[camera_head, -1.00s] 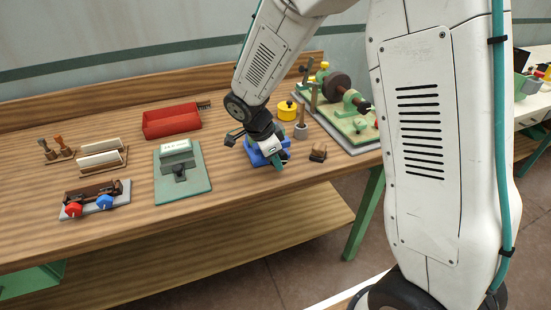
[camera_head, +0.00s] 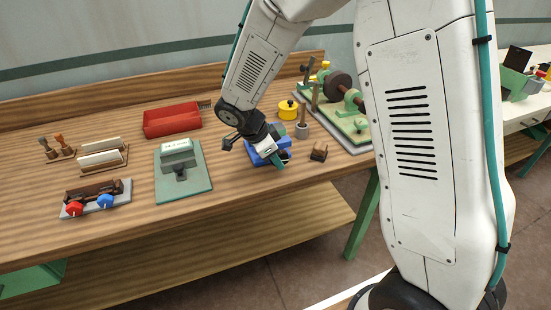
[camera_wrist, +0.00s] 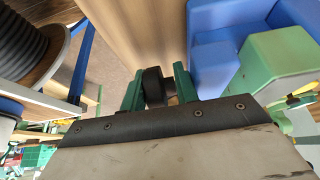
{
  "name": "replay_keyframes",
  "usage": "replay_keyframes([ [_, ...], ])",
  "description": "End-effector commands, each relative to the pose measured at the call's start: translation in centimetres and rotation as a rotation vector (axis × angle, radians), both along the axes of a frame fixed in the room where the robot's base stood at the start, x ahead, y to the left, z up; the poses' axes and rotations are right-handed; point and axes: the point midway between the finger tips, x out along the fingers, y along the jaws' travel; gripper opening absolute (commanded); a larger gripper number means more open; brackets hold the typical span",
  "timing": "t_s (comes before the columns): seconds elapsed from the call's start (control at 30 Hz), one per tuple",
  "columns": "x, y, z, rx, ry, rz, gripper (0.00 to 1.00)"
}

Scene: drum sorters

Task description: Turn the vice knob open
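The blue vice (camera_head: 259,158) stands near the front edge of the wooden bench, partly covered by my arm in the head view. My gripper (camera_head: 283,163) is at its right front side, tilted downward. In the wrist view the two green fingers of my gripper (camera_wrist: 158,88) stand on either side of the dark vice knob (camera_wrist: 154,84), which fills most of the space between them. The fingers look closed on the knob; the contact itself is small and shadowed. The blue vice body (camera_wrist: 222,60) lies to the right of the fingers there.
A wooden block (camera_head: 319,152), a grey pot (camera_head: 302,131) and a yellow tin (camera_head: 288,110) stand close to the vice. A green plate with a clamp-like device (camera_head: 197,186) and a red tray (camera_head: 172,121) lie to the left. Bare bench separates them from the vice.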

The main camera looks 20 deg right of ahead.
Motion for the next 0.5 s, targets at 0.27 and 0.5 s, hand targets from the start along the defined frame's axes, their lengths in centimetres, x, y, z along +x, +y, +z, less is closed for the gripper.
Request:
replay_keyframes([
  [0.27,0.2,0.8,1.6,0.002,-0.006,0.001,0.27],
  [0.5,0.2,2.7,5.3,0.002,-0.008,0.003,0.27],
])
